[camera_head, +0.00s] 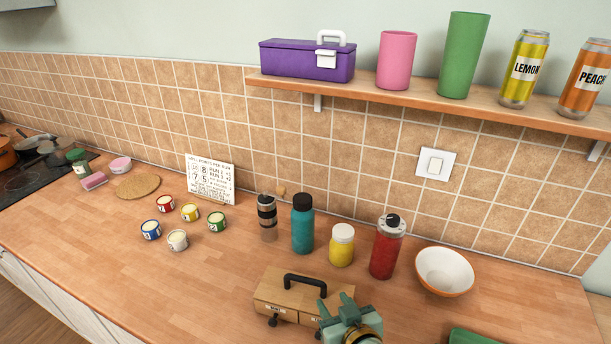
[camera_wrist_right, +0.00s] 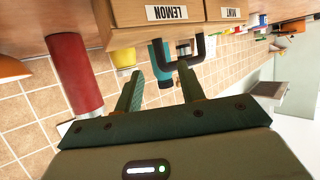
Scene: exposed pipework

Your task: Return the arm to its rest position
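My right gripper (camera_head: 334,303) shows at the bottom of the head view, by the front right of a wooden two-drawer box (camera_head: 268,287). In the right wrist view its two green fingers (camera_wrist_right: 159,78) stand apart with nothing held between them. The box (camera_wrist_right: 125,14) shows there at the top, with drawer labels LEMON and MINT and a black handle near the fingertips. Whether a finger touches the box cannot be told. My left gripper is not in view.
Behind the box stand a dark tumbler (camera_head: 267,218), teal bottle (camera_head: 302,230), yellow jar (camera_head: 341,250) and red bottle (camera_head: 385,253). A bowl (camera_head: 444,272) is at right. Small paint cans (camera_head: 177,240) are at left. A shelf (camera_head: 430,101) overhangs. The front left counter is clear.

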